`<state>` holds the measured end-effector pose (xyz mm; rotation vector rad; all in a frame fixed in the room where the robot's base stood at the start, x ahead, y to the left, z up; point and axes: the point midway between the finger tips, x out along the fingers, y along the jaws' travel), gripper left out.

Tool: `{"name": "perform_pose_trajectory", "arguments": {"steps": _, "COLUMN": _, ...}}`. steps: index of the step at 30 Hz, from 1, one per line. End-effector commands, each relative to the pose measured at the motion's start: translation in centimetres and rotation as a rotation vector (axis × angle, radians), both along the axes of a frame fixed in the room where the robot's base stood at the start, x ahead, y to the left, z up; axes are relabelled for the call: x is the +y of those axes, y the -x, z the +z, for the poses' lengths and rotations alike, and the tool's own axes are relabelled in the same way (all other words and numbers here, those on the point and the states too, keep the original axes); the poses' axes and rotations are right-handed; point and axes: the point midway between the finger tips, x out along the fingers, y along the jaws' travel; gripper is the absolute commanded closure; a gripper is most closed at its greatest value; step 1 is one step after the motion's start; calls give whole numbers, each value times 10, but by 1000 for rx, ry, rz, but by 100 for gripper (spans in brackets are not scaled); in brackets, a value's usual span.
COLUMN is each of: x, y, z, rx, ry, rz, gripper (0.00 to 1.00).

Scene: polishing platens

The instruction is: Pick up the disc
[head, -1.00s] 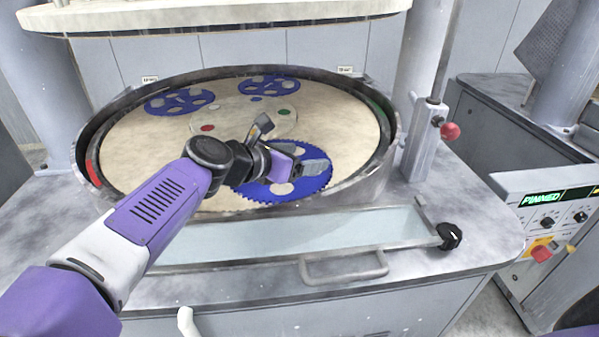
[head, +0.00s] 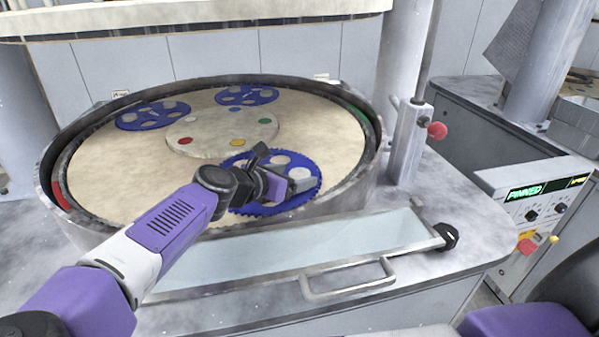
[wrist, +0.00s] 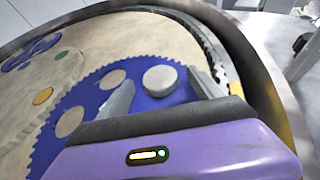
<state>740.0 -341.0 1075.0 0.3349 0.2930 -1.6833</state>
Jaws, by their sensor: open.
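A round grey disc (wrist: 161,80) lies in a hole of the near blue toothed carrier (wrist: 95,90), on the beige platen. In the wrist view my gripper (wrist: 162,86) is open, with one finger on the left and one on the right of the disc; I cannot tell whether they touch it. In the head view my gripper (head: 296,183) is low over the right part of the near carrier (head: 262,208) and hides some of it. Other holes of this carrier in the wrist view show beige platen.
Two more blue carriers (head: 152,115) (head: 247,95) lie farther back on the platen (head: 115,175), around a pale hub (head: 205,143) with coloured dots. A raised metal rim (wrist: 262,85) surrounds the platen, close to my right finger.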

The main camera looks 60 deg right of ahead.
Motion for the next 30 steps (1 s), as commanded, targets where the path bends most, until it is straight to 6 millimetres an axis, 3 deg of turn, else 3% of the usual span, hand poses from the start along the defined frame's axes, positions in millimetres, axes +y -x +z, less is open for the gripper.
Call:
{"name": "perform_pose_trajectory", "arguments": {"steps": 4, "x": -13, "y": 1, "z": -5, "rx": -1, "ry": -1, "rz": 2, "gripper": 24}}
{"name": "perform_pose_trajectory", "arguments": {"steps": 12, "x": -15, "y": 2, "z": -10, "rx": -1, "ry": -4, "rz": 0, "gripper": 24}}
{"name": "perform_pose_trajectory", "arguments": {"steps": 23, "x": -15, "y": 1, "z": -12, "rx": -4, "ry": -5, "rz": 1, "gripper": 94}}
{"name": "perform_pose_trajectory", "arguments": {"steps": 30, "x": -14, "y": 1, "z": -12, "rx": -5, "ry": -6, "rz": 2, "gripper": 95}}
